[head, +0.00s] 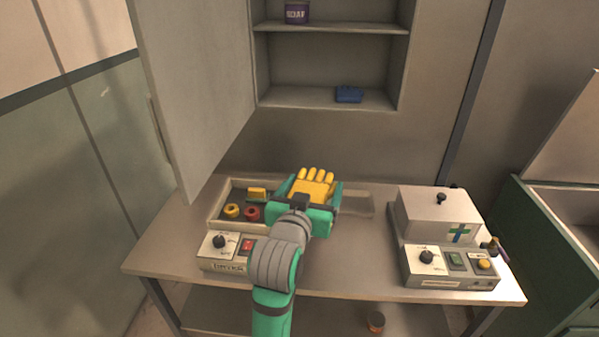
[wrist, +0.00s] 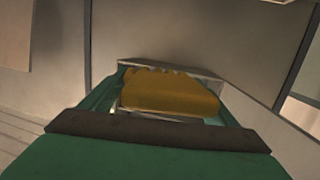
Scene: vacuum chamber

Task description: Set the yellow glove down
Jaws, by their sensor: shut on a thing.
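The yellow glove (head: 313,185) is in my gripper (head: 308,193), its fingers pointing up and away from me in the head view. In the wrist view the glove (wrist: 168,92) lies between the green jaws of my gripper (wrist: 165,95), which are shut on it.
A shallow tray (head: 214,212) with a red ring (head: 253,213), a yellow ring (head: 232,211) and a yellow block (head: 257,193) is at left, behind a control box (head: 222,254). A boxy device (head: 440,222) stands at right. An open cabinet (head: 330,98) is above. The tabletop between is clear.

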